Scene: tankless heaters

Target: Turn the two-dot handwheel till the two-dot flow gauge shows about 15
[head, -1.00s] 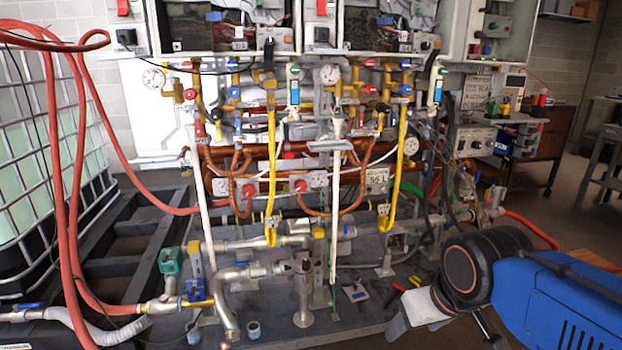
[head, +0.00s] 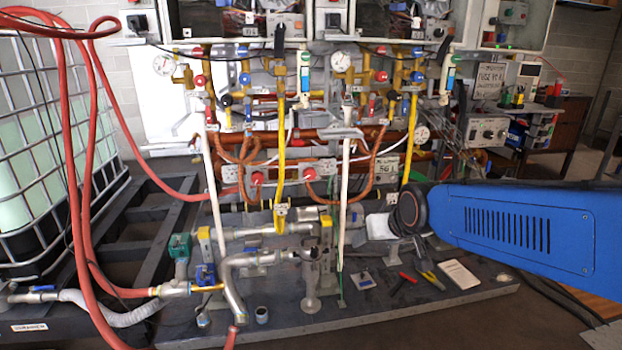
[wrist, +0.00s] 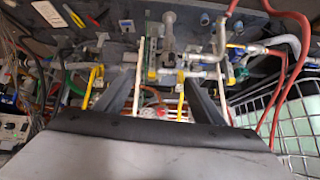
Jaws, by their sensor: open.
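Two red handwheels show in the head view, the left one (head: 257,178) and the right one (head: 309,175), low on the copper pipes. Dot marks and gauge readings are too small to make out, so I cannot tell which wheel or gauge is the two-dot one. My gripper (wrist: 160,78) is open in the wrist view, its dark fingers spread wide. A small red part (wrist: 160,113) shows beyond and between them. I see nothing held.
White round dials (head: 341,61) sit higher on the pipework. Yellow hoses (head: 281,150) and white upright pipes (head: 345,200) stand before the pipes. Loose tools (head: 432,280) and a pale booklet (head: 460,273) lie on the base plate. Red hoses (head: 75,180) and a caged tank (head: 35,150) are at left.

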